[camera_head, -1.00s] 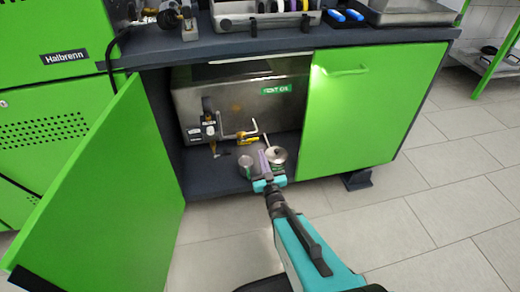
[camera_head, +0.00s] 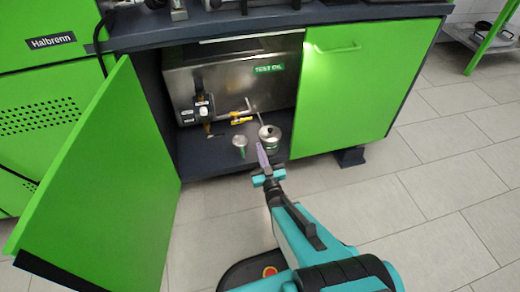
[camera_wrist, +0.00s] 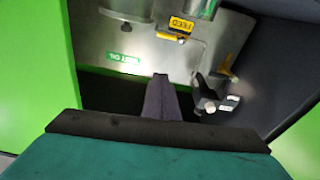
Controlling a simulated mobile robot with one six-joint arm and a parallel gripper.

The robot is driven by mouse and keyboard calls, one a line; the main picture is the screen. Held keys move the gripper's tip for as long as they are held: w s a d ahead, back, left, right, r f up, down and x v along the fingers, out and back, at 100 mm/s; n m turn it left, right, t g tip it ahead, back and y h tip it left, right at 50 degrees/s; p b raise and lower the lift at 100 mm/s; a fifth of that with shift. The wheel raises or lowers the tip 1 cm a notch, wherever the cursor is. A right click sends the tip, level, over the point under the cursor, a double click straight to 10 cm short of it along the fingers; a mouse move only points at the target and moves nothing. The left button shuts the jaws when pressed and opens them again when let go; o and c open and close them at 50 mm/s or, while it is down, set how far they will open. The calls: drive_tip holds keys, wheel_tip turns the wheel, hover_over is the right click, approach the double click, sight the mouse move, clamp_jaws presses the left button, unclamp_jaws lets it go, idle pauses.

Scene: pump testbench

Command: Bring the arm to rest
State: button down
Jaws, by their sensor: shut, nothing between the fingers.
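My gripper (camera_head: 263,158) is in front of the open cabinet, near the front edge of its floor. Its purple-grey fingers are shut with nothing between them. They also show in the wrist view (camera_wrist: 161,100), pressed together and pointing into the cabinet. My teal arm (camera_head: 305,235) reaches up from the bottom of the head view. In the head view the fingers are just in front of a round metal can with a handle (camera_head: 270,138), and I cannot tell whether they touch it.
The left green door (camera_head: 100,180) stands wide open; the right door (camera_head: 345,95) is closed. Inside are a steel test oil tank (camera_head: 230,85), a valve with a yellow handle (camera_head: 241,120) and a small metal cup (camera_head: 240,143). A dark worktop (camera_head: 270,22) runs above.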

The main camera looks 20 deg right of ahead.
drive_tip(key=shift+r, duration=0.15)
drive_tip(key=a+r+g+y+p, duration=0.1)
drive_tip(key=a+r+g+p, duration=0.4)
drive_tip(key=r+p, duration=1.25)
drive_tip(key=s+f+g+p, duration=0.3)
drive_tip(key=s+g, duration=0.3)
drive_tip(key=s, duration=0.5)
drive_tip(key=s+a+f+g+p, duration=0.1)
drive_tip(key=s+f+g+p, duration=0.3)
drive_tip(key=s, duration=0.8)
drive_tip(key=s+a+f+g+p, duration=0.1)
drive_tip(key=s+f+g+p, duration=0.2)
drive_tip(key=s+g+p, duration=0.3)
drive_tip(key=s+g, duration=0.4)
drive_tip(key=s, duration=0.2)
drive_tip(key=shift+f+p, duration=0.4)
drive_tip(key=shift+a, duration=0.1)
